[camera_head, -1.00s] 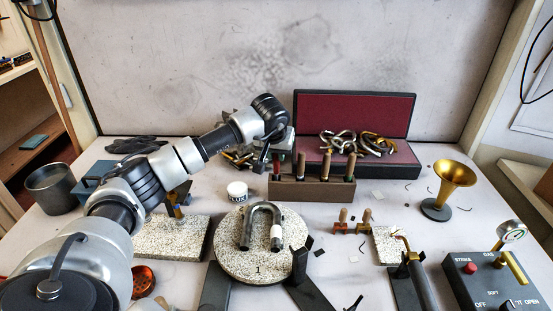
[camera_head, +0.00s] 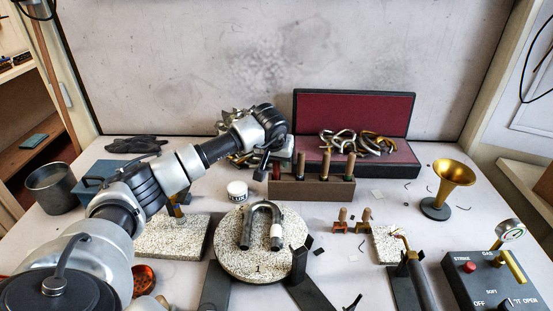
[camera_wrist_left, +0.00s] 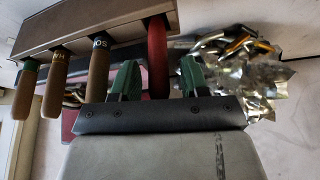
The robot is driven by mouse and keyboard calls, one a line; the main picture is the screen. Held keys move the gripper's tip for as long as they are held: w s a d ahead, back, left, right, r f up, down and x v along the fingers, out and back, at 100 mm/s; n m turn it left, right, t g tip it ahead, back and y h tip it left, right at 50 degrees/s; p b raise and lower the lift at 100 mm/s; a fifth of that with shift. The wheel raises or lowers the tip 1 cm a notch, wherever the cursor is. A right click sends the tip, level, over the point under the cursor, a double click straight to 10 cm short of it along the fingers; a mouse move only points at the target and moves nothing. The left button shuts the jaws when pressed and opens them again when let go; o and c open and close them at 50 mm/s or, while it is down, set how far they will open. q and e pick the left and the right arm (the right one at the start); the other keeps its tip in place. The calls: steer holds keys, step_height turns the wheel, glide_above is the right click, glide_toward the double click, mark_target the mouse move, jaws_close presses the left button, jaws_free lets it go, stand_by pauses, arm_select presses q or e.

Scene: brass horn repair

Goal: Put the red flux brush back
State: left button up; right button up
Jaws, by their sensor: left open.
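The red flux brush (camera_wrist_left: 157,55) shows in the left wrist view, its red handle standing in the end slot of the brown rack (camera_wrist_left: 90,22). In the head view its red handle (camera_head: 276,166) is at the left end of the same rack (camera_head: 310,189). My left gripper (camera_wrist_left: 156,80) is open, with one green-padded finger on each side of the red handle. The handle's near end is hidden behind the gripper body. In the head view the left gripper (camera_head: 263,163) is beside the rack's left end, small and partly hidden by the wrist. My right gripper is not in view.
Several wooden-handled tools (camera_head: 325,164) stand in the other slots. Behind the rack is an open red-lined case (camera_head: 355,118) holding metal tubes. A flux jar (camera_head: 237,190), a round plate (camera_head: 232,262) with a bent tube and a brass bell (camera_head: 455,180) stand nearby. Crumpled foil (camera_wrist_left: 235,70) is close to the gripper.

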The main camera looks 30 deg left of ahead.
arm_select(q)
steer(key=b+v, duration=0.1)
steer(key=v, duration=1.1)
